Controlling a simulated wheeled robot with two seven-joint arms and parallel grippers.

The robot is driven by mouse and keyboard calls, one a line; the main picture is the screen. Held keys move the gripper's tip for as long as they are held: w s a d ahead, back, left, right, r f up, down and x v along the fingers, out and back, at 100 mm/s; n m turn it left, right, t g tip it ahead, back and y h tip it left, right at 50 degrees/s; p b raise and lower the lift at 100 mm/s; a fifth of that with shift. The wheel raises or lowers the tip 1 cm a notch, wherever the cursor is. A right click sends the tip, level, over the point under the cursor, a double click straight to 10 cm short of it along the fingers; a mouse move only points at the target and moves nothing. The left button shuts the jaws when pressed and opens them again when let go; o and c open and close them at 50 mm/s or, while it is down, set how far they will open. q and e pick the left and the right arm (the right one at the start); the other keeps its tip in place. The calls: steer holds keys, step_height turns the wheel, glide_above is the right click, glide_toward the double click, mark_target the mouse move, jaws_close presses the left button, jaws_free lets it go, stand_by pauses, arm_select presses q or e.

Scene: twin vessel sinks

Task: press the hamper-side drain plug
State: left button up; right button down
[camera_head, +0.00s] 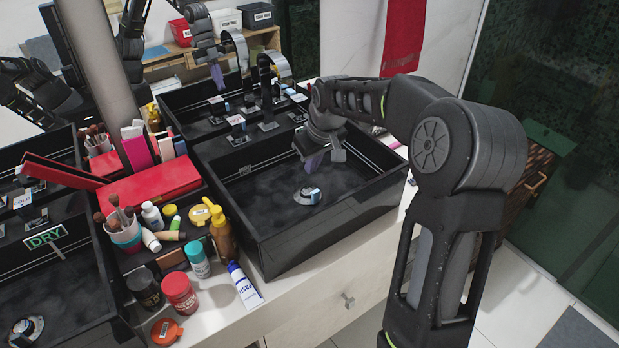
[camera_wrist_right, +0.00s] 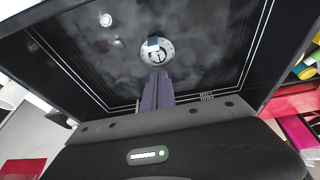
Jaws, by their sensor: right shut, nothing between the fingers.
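The drain plug (camera_head: 307,195) is a round silver disc with a small blue-and-white piece on it, in the floor of the black right-hand sink (camera_head: 330,232), the one nearer the hamper. It also shows in the right wrist view (camera_wrist_right: 157,50). In the head view the fingertips appear above and behind the plug. In the right wrist view the fingertips (camera_wrist_right: 157,80) line up just below the plug; contact cannot be told. My left gripper is not in view.
A wicker hamper (camera_head: 533,180) stands at the right. Bottles, jars, a brush cup (camera_head: 123,232) and a red box (camera_head: 150,186) crowd the counter left of the sink. A second black sink (camera_head: 65,300) has its own drain (camera_head: 27,328). A mirror behind reflects my arms.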

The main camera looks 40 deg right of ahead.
steer(key=shift+v, duration=2.1)
steer(key=shift+w+r, duration=0.1)
